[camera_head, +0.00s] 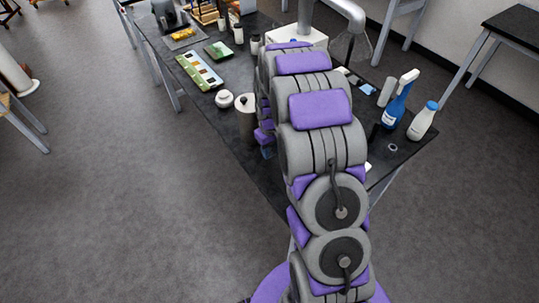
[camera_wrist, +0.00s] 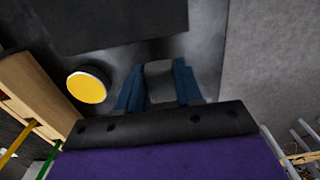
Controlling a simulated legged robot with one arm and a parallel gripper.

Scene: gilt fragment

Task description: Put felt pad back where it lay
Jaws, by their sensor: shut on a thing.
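In the wrist view my gripper (camera_wrist: 159,88) shows two dark blue fingers with a pale grey piece between them. It is shut on this piece, which I take to be the felt pad (camera_wrist: 158,72), though its outline is blurred and partly covered by the fingers. In the head view my arm hides most of the gripper and the pad. I cannot tell whether the pad touches the surface beyond it.
In the wrist view a yellow disc (camera_wrist: 87,87) lies left of the fingers, and a dark slab (camera_wrist: 115,22) lies beyond.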

